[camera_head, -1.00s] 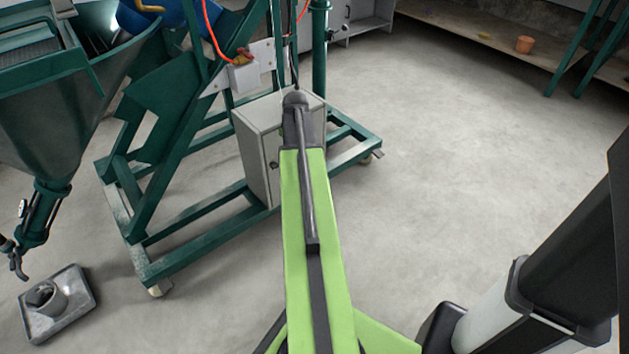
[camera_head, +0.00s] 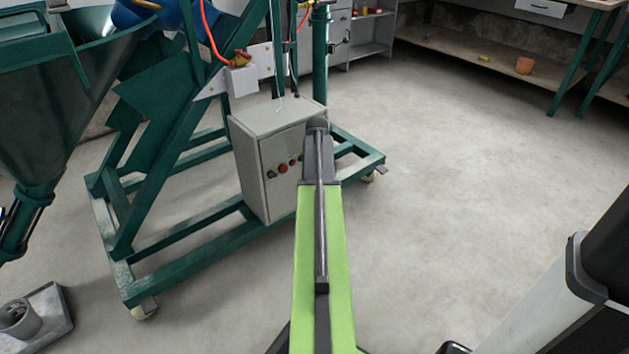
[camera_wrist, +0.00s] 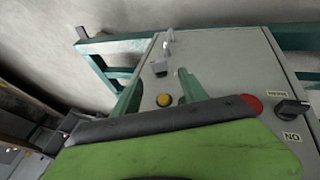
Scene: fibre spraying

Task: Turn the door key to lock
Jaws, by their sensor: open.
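A grey control cabinet (camera_head: 250,176) stands on the green frame, its front door partly behind my arm. In the wrist view the door (camera_wrist: 225,70) fills the middle. A small pale metal piece (camera_wrist: 168,42), which looks like the door key, sticks out near the door's top left edge. A dark grey piece (camera_wrist: 158,67) sits just below it. My gripper (camera_wrist: 160,77) is open and empty, its two green fingers apart, with the fingertips appearing below these pieces. Whether the fingers touch the door I cannot tell. In the head view my gripper is hidden behind my arm.
A yellow button (camera_wrist: 163,100) shows between my fingers, with a red button (camera_wrist: 251,103) and black rotary knob (camera_wrist: 292,108) to the right. The green wheeled frame (camera_head: 190,258) surrounds the cabinet's base. A grey tray (camera_head: 50,318) lies at lower left.

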